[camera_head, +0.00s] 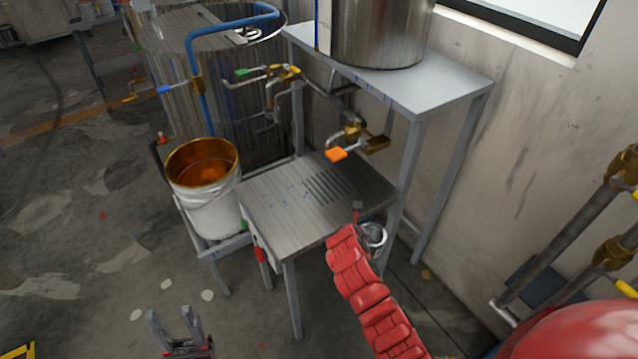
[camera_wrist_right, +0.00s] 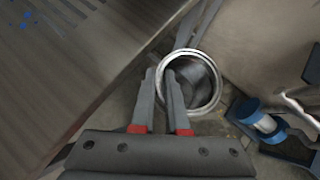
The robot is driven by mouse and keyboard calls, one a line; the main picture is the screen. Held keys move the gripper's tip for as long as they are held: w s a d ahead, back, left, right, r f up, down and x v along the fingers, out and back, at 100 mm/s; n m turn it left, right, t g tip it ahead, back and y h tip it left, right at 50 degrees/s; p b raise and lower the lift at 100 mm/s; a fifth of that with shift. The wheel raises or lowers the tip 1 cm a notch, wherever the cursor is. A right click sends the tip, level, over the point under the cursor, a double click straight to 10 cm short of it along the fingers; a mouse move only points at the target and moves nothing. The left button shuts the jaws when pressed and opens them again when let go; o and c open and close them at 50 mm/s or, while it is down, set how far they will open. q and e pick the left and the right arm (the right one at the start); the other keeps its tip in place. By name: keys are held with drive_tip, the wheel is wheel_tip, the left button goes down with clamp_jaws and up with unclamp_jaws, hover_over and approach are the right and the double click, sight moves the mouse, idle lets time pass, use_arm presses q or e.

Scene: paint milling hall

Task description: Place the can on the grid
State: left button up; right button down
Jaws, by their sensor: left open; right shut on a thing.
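The can (camera_wrist_right: 192,65) is an open metal can with a bright rim. My right gripper (camera_wrist_right: 160,76) is shut on its wall, with one finger inside the opening and one outside. In the head view the can (camera_head: 373,236) shows beside my red right arm, which hides part of it. It is off the right front edge of the metal table. The grid (camera_head: 328,187) is a set of dark slots in the tabletop, up and left of the can. My left gripper (camera_head: 180,325) is open and empty, low over the floor.
The metal table (camera_head: 270,205) has bare room around the slots. A tap with an orange handle (camera_head: 336,154) hangs above its back. A white bucket (camera_head: 212,205) stands left. A higher shelf (camera_head: 440,87) carries a steel tank. A blue-and-white object (camera_wrist_right: 265,123) is right of the can.

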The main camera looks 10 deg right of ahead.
drive_tip(key=w+a+r+m+g+h+p, duration=0.1)
drive_tip(key=a+r+m+g+h+p, duration=0.2)
drive_tip(key=a+r+m+g, duration=0.2)
drive_tip(key=a+r+m, duration=0.1)
drive_tip(key=m, duration=0.2)
drive_tip(key=shift+w+m+g+h, duration=0.3)
drive_tip(key=shift+w+m, duration=0.1)
drive_tip(key=shift+s+a, duration=0.1)
drive_tip(key=shift+a+r, duration=0.2)
drive_tip(key=shift+r, duration=0.45)
drive_tip(key=shift+a+r+p, duration=0.2)
drive_tip(key=shift+r+p, duration=0.15)
drive_tip(key=shift+r, duration=0.05)
